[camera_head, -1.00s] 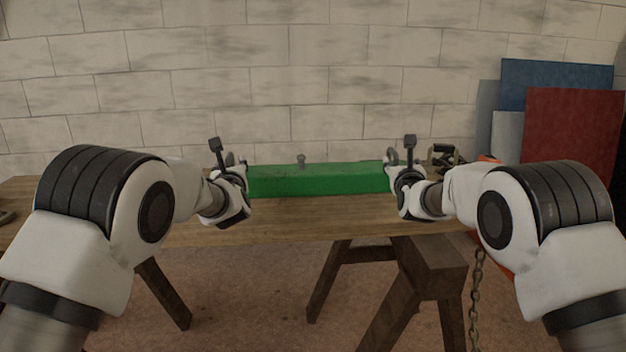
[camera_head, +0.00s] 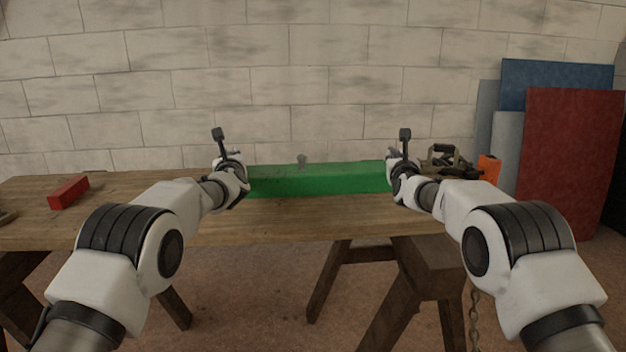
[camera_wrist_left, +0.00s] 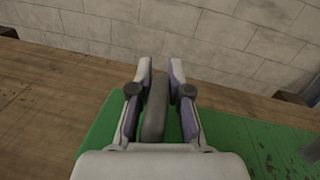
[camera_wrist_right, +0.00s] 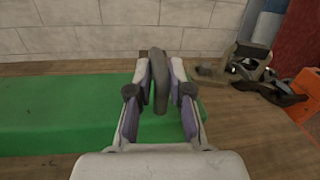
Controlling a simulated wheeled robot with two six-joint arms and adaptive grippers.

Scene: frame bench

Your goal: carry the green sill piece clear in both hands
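The green sill piece (camera_head: 318,181) is a long block lying on the wooden bench. Its left end shows in the left wrist view (camera_wrist_left: 250,140) and its right end in the right wrist view (camera_wrist_right: 60,115). My left gripper (camera_head: 238,170) is at its left end, with a grey upright handle (camera_wrist_left: 155,108) between the fingers. My right gripper (camera_head: 394,168) is at its right end, with another grey handle (camera_wrist_right: 159,80) between its fingers. Both grippers look open around the handles, with a narrow gap on the right side. The handles' lower parts are hidden.
A red block (camera_head: 69,192) lies on the bench (camera_head: 120,215) at left. Dark tools (camera_head: 450,163) and an orange item (camera_head: 488,167) are at right. Panels (camera_head: 565,150) lean on the wall.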

